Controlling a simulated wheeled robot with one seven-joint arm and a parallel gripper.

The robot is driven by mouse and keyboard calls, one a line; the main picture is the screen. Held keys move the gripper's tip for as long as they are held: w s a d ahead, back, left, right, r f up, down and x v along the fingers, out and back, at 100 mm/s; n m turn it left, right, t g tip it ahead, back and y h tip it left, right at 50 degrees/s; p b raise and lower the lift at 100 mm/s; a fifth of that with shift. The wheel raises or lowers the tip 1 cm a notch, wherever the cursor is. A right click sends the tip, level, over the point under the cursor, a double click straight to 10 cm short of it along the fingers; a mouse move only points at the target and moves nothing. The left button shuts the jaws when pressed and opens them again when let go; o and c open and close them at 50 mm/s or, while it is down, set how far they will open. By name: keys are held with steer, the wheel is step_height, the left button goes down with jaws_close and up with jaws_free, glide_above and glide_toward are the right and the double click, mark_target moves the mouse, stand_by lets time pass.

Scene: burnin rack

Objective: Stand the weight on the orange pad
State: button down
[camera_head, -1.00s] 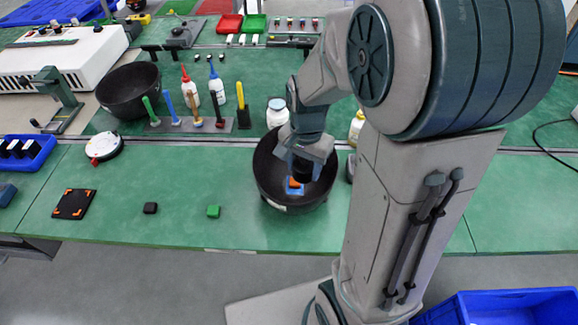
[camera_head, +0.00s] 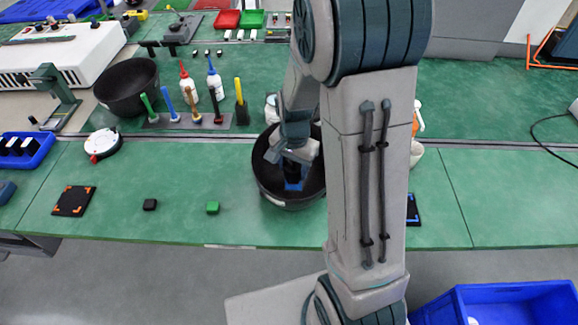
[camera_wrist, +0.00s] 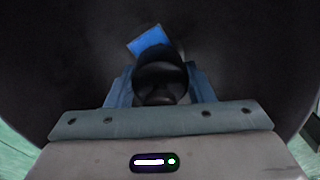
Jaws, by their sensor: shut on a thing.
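My gripper (camera_head: 293,160) is inside the large black bowl (camera_head: 262,180) and points down. In the wrist view its fingers (camera_wrist: 160,88) are shut on a dark rounded thing, likely the weight (camera_wrist: 160,72). In the head view the weight (camera_head: 292,173) shows as a small dark shape under the fingers; whether it touches the bowl's floor I cannot tell. A blue block (camera_wrist: 148,40) lies in the bowl just beyond it. The orange pad (camera_head: 74,201), a dark square with orange corner marks, lies empty at the left of the green bench, well away from my gripper.
A small black block (camera_head: 150,204) and a green block (camera_head: 213,207) stand between pad and bowl. A round white gauge (camera_head: 102,144) and a tool rack (camera_head: 190,121) are behind. A blue-marked pad (camera_head: 413,209) shows partly beside my arm. The front left bench is otherwise mostly clear.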

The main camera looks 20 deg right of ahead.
steer(key=shift+f, duration=0.2)
steer(key=c, duration=0.7)
jaws_free()
steer(key=shift+o, duration=0.2)
steer(key=shift+r, duration=0.15)
step_height(320, 180, up, 12)
steer(key=shift+f, duration=0.15)
steer(key=shift+s+r, duration=0.15)
steer(key=shift+r, duration=0.15)
steer(key=s+a+r+n+t, duration=0.1)
steer(key=s+r+n+t, duration=0.2)
steer(key=s+n, duration=0.6)
steer(key=s+r, duration=0.1)
steer(key=s, duration=0.4)
steer(key=shift+a+r, duration=0.15)
steer(key=shift+r, duration=0.25)
